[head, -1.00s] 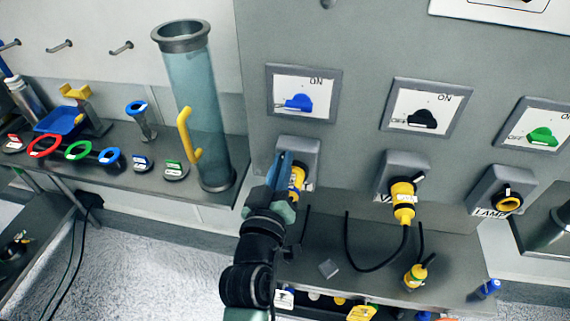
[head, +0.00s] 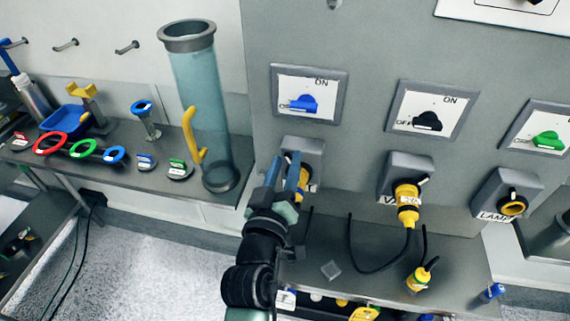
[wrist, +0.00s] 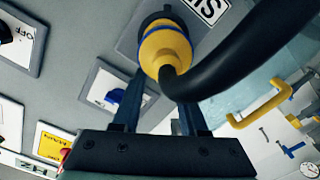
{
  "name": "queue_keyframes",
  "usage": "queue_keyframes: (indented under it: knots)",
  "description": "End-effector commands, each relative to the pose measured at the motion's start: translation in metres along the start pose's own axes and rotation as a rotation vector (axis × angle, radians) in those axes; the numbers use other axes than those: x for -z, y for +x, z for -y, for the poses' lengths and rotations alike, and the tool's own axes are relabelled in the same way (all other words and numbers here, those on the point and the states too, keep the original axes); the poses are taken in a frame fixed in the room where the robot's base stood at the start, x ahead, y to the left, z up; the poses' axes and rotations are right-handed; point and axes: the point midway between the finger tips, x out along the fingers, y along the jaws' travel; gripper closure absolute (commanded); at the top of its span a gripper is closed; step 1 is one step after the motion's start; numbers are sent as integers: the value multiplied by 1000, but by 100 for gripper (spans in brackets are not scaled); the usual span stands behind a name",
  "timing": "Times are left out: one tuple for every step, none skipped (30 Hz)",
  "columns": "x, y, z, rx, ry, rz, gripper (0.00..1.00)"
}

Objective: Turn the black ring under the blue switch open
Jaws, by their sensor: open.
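The blue switch (head: 303,104) sits on a white plate marked ON, high on the grey panel; it also shows in the wrist view (wrist: 113,97). Below it is a grey socket (head: 312,150) with a yellow plug (wrist: 165,45) in it, mostly hidden behind my gripper in the head view. A black ring (wrist: 158,17) shows around the plug's base at the socket in the wrist view. My gripper (head: 283,172) is open in front of this socket. In the wrist view its fingers (wrist: 158,112) stand apart below the plug, with nothing clearly held.
A thick black cable (wrist: 235,55) runs from the plug across the wrist view, close to my gripper. To the right are a black switch (head: 427,121) with a yellow plug (head: 407,203) and a green switch (head: 547,140). A clear tube (head: 205,110) stands left.

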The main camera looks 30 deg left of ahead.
Motion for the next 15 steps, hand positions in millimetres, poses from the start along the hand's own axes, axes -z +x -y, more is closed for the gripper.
queue_keyframes:
  knots:
    - [0,0,0,0,0,0,57]
    - [0,-1,0,0,0,0,57]
    - [0,-2,0,0,1,0,57]
    - [0,-4,0,0,1,-1,57]
    - [0,-6,0,0,2,-1,57]
    - [-1,-10,1,1,2,0,57]
    - [-1,-14,1,1,2,0,57]
    - [-1,-18,1,1,2,0,57]
    - [-2,-24,1,1,3,1,57]
    - [-2,-30,1,1,3,1,57]
    - [-2,-36,2,1,3,1,57]
    - [-3,-44,2,1,2,2,57]
    - [-3,-50,2,1,2,2,57]
    - [-3,-56,1,1,2,2,57]
    - [-4,-64,2,1,2,3,57]
